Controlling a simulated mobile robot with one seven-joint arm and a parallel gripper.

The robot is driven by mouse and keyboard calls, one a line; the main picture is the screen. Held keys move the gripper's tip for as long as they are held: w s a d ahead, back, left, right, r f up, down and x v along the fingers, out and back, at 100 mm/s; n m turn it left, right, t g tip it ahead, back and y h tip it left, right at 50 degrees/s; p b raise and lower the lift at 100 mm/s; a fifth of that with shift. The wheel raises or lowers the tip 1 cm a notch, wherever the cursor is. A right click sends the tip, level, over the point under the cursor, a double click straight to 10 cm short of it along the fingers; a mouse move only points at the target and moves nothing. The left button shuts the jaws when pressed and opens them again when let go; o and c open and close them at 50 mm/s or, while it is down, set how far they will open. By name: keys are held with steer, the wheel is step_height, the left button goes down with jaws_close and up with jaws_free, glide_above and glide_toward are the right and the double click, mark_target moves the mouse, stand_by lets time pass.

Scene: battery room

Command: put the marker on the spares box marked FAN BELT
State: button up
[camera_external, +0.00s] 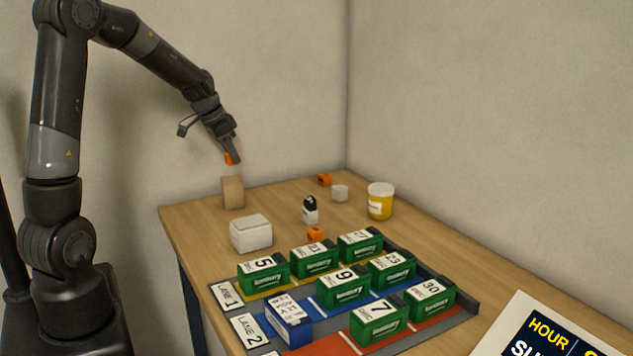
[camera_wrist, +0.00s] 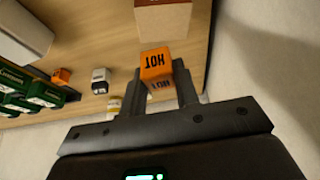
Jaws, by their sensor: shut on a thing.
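My gripper (camera_external: 234,160) is shut on an orange marker block (camera_wrist: 155,65) with HOT printed in black. The marker also shows in the external view (camera_external: 228,158), held in the air above a brown box (camera_external: 233,193). The brown box stands upright at the back left of the table and shows at the top of the wrist view (camera_wrist: 178,18), apart from the marker. A white box (camera_external: 251,234) sits nearer the front; part of it shows in the wrist view (camera_wrist: 22,35). I cannot read FAN BELT on either box.
Several green batteries (camera_external: 263,276) and a blue-white one (camera_external: 289,320) stand in a lane tray. Walls stand close behind.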

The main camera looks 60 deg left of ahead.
mark_target(232, 180)
steer(key=shift+a+f, duration=0.45)
steer(key=shift+a, duration=0.25)
steer(key=shift+f, duration=2)
steer(key=shift+f, duration=0.1)
steer(key=o, duration=0.9)
steer(key=shift+o, duration=0.2)
